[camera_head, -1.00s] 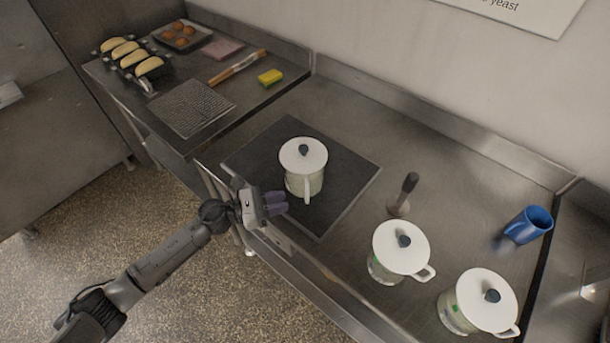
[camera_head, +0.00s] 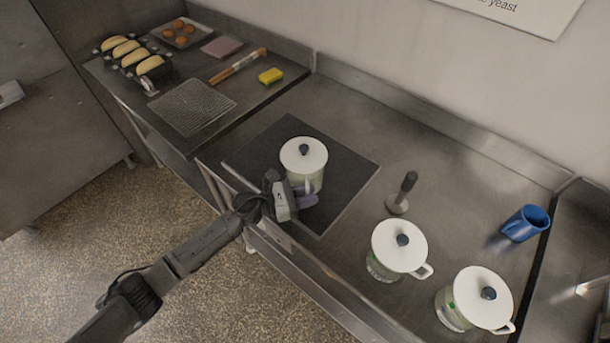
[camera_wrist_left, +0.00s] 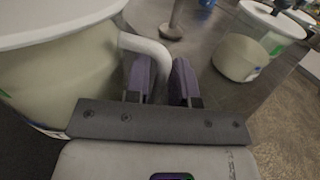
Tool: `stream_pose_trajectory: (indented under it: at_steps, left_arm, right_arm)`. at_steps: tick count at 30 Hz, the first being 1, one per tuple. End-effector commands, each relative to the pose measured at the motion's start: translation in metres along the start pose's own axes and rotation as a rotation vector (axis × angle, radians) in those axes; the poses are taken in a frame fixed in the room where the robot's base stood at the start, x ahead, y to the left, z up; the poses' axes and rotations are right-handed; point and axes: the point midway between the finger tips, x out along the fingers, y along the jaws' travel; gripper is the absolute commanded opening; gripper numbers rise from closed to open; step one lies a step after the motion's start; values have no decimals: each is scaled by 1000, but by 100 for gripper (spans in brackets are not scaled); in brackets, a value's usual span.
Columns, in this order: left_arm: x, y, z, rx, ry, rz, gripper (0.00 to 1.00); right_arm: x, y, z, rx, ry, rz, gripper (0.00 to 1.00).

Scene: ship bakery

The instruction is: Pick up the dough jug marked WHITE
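A cream jug with a white lid and dark knob (camera_head: 304,157) stands upright on the dark mat (camera_head: 258,152). Its marking is not readable, so I cannot tell if it says WHITE. My left gripper (camera_head: 304,194) is at the jug's near side, by its handle. In the left wrist view, the handle (camera_wrist_left: 150,46) passes between the two purple fingers (camera_wrist_left: 162,80), which look apart around it. Two similar lidded jugs stand at the front right, one nearer the mat (camera_head: 399,248) and one farther right (camera_head: 478,300); their markings are unreadable. My right gripper is not in view.
A dark-handled tool (camera_head: 404,193) stands upright between mat and jugs. The left counter holds a yellow sponge (camera_head: 271,76), a rolling pin (camera_head: 238,67), a wire rack (camera_head: 192,106) and loaves (camera_head: 133,58). The counter behind the mat is clear.

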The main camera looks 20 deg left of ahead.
Motion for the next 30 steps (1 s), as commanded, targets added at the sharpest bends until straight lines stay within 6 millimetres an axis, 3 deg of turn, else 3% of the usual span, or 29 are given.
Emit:
stream_pose_trajectory:
  at_steps: [4, 11, 30]
  left_arm:
    - [0, 0, 0, 0, 0, 0, 22]
    - [0, 0, 0, -1, 0, 0, 0]
    - [0, 0, 2, 3, -4, 0, 0]
  right_arm:
    - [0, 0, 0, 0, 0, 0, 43]
    - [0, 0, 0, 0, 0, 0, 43]
    - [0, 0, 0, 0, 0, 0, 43]
